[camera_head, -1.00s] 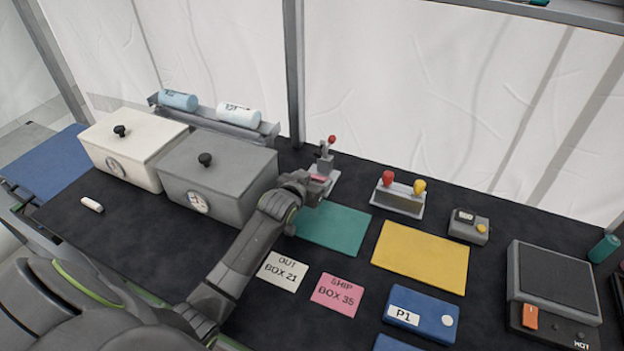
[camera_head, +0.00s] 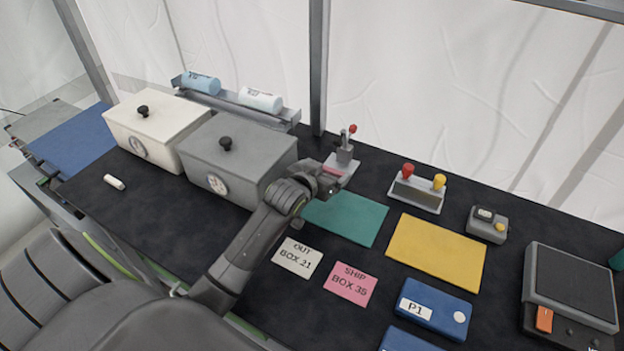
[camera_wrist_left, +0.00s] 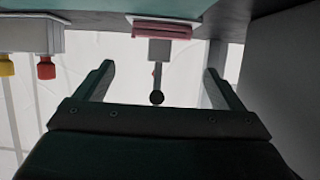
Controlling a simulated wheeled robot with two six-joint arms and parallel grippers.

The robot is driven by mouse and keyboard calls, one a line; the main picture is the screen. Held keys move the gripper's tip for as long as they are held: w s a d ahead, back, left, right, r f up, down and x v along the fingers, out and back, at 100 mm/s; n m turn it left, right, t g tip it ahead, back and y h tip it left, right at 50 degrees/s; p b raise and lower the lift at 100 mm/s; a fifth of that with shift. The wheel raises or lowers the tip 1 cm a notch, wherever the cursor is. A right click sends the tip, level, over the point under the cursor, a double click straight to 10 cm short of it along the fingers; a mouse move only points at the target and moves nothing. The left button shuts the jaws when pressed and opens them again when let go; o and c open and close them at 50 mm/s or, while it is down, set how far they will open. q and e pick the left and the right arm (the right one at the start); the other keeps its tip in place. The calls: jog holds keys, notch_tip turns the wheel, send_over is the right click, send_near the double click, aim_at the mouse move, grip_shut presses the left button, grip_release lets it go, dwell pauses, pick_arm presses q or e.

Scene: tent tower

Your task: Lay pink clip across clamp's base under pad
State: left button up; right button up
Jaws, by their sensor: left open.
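The clamp (camera_head: 344,155) stands at the back of the table, with a pale base, a grey post and a lever with a red knob. The pink clip (camera_head: 334,171) lies across the clamp's base, in front of the post. In the left wrist view, which is upside down, the pink clip (camera_wrist_left: 163,29) rests on the base, with the clamp's grey part (camera_wrist_left: 160,50) beyond it. Whether the clip is right under the pad is hard to tell. My left gripper (camera_head: 326,184) is open and empty, just in front of the clip and apart from it. My right gripper is out of view.
A grey box (camera_head: 240,160) with a knobbed lid stands close left of my left arm. A green mat (camera_head: 345,217) lies in front of the clamp. A stand with red and yellow knobs (camera_head: 417,193) is to the right, with a yellow mat (camera_head: 436,252) before it.

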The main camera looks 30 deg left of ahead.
pick_arm(q)
jog(key=v, duration=0.7)
jog(key=shift+s+r, duration=0.2)
jog(key=shift+s, duration=0.2)
